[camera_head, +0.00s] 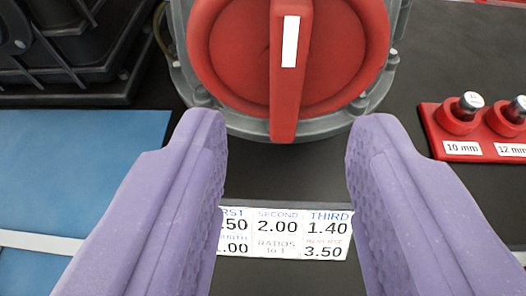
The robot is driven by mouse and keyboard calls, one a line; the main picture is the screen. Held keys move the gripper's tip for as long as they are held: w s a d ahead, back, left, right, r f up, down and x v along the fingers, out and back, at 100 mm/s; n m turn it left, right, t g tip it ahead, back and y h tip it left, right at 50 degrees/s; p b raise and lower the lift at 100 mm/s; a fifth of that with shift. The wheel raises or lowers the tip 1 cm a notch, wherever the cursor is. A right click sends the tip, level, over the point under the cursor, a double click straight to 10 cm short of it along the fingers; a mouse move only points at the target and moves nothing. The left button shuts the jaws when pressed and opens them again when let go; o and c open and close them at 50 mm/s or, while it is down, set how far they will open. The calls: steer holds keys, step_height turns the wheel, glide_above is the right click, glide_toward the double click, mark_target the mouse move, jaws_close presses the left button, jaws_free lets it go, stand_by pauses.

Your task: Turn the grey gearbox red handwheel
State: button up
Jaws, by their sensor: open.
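The red handwheel (235,50) is a round red disc with a raised red bar (290,95) across it. A white stripe marks the bar, which points down and overhangs the wheel's lower edge. The wheel sits on the grey gearbox housing (325,124) at the top of the view, and its top is cut off. My gripper (287,125) has two purple fingers, wide open with nothing between them. In the picture the fingertips lie on either side of the bar's lower end. I cannot tell how far they are from it, and no contact shows.
A ratio label (285,232) lies below the gearbox on the dark surface. A red holder (463,148) with sockets marked 10 mm and 12 mm stands at right. A black ribbed part (75,50) is at upper left, above a blue mat (75,170).

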mark_target(288, 79)
steer(key=b+x, duration=0.1)
steer(key=x, duration=0.5)
steer(key=shift+w, duration=0.2)
jaws_close()
